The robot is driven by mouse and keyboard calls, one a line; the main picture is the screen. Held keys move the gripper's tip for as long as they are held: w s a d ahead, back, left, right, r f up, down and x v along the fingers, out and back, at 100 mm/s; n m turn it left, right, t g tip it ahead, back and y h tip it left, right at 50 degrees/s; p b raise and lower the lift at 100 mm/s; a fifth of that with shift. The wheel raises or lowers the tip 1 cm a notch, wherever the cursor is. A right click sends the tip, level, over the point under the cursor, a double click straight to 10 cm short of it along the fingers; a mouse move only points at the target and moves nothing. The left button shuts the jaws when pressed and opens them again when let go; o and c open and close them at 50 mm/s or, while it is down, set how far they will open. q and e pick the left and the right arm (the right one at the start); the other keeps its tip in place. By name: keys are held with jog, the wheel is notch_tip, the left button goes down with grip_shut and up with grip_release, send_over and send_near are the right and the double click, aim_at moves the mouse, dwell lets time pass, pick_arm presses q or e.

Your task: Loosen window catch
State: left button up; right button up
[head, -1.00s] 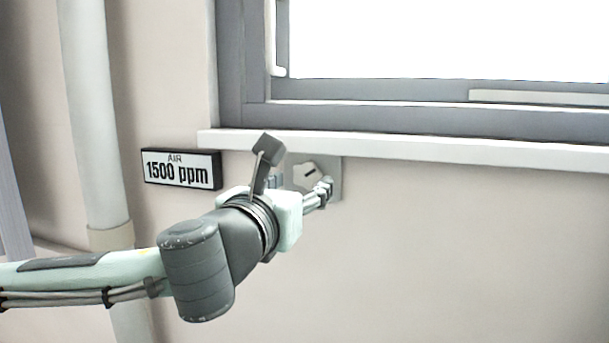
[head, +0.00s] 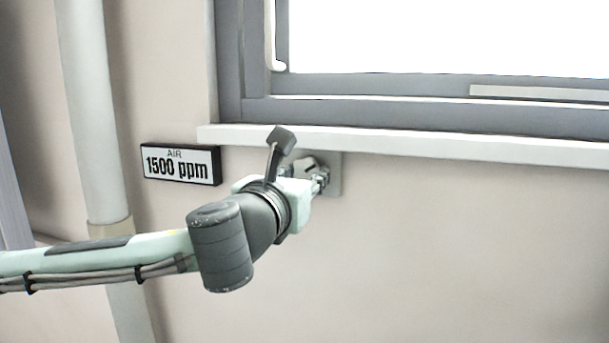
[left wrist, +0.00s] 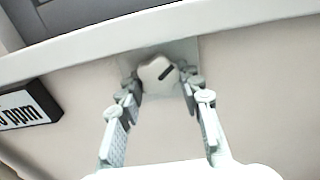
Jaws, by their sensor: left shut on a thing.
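A pale knob (head: 303,165) with a dark slot mark sits on a square grey plate (head: 335,172) on the wall under the window sill. It also shows in the left wrist view (left wrist: 155,72), with the mark slanting up to the right. My left gripper (head: 305,178) is at the knob, and its fingers partly hide it in the head view. In the left wrist view my left gripper (left wrist: 164,82) has one finger on each side of the knob and is shut on it. My right gripper is in neither view.
The white sill (head: 420,146) juts out just above the plate, below the grey window frame (head: 400,112). A sign reading "AIR 1500 ppm" (head: 181,164) is on the wall to the left. A white vertical pipe (head: 90,110) stands further left. The wall at right is clear.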

pick_arm(q)
jog(key=shift+n, duration=0.4)
jog(key=n, duration=0.3)
jog(key=shift+d+n, duration=0.1)
jog(key=shift+n, duration=1.2)
jog(key=shift+d+n, duration=0.1)
jog(key=shift+n, duration=2.1)
jog(key=shift+r, duration=0.1)
jog(key=o, duration=1.2)
jog(key=shift+c, duration=0.2)
